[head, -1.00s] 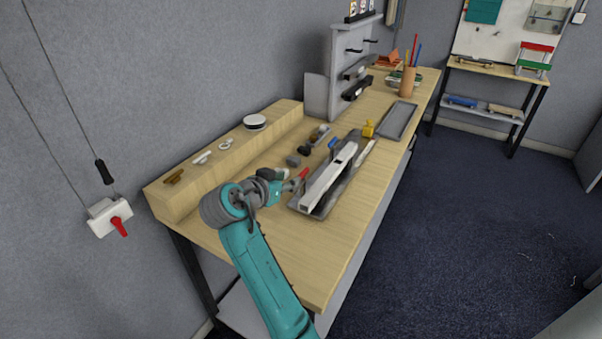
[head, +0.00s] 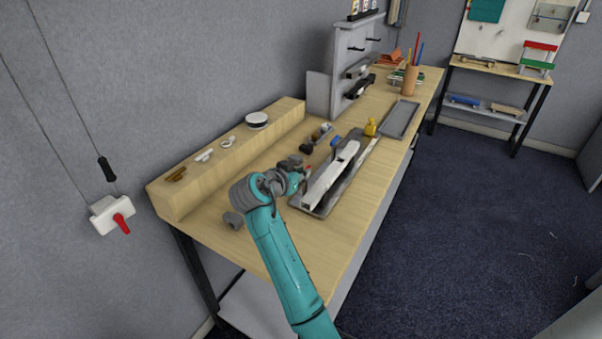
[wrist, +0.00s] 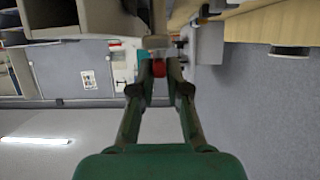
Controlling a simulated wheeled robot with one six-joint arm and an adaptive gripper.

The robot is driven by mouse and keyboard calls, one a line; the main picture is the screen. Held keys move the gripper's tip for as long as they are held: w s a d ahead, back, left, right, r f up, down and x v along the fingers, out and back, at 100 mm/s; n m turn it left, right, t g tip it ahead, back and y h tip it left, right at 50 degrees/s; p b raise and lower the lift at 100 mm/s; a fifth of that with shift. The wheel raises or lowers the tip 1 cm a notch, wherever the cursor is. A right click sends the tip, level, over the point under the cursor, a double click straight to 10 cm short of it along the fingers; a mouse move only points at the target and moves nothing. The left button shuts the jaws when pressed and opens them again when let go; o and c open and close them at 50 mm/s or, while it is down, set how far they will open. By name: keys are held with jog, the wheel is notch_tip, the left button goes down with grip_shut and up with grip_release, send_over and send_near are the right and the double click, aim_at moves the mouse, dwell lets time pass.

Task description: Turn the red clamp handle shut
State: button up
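The red clamp handle (head: 308,168) shows as a small red tip beside the left edge of the grey fixture (head: 310,209). A long white bar (head: 332,172) lies along that fixture. My gripper (head: 302,172) is at the handle, left of the white bar. In the wrist view, the red handle (wrist: 159,69) sits between the two fingertips of my gripper (wrist: 158,72), which are drawn in on both sides of it with no clear gap. The clamp's base and most of the handle are hidden by my gripper.
A yellow object (head: 371,127) and a grey tray (head: 399,118) lie farther along the table. Small dark parts (head: 307,148) lie beyond my gripper. A raised wooden ledge (head: 230,150) runs along the wall. The near table top is mostly clear.

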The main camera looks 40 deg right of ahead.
grip_shut()
jog(key=shift+s+d+n+t+y, duration=0.4)
jog(key=shift+n+t+y, duration=0.95)
jog(key=shift+n+y, duration=1.55)
jog(key=shift+s+d+n+t+y, duration=0.1)
jog(key=shift+d+n+t+y, duration=0.45)
jog(key=shift+n+t+y, duration=1.6)
jog(key=shift+s+d+n+t+y, duration=0.2)
jog(key=shift+d+n+t+y, duration=0.35)
jog(key=shift+n+y, duration=3.1)
jog(key=shift+n, duration=0.4)
jog(key=o, duration=0.7)
grip_release()
jog(key=shift+c, duration=0.2)
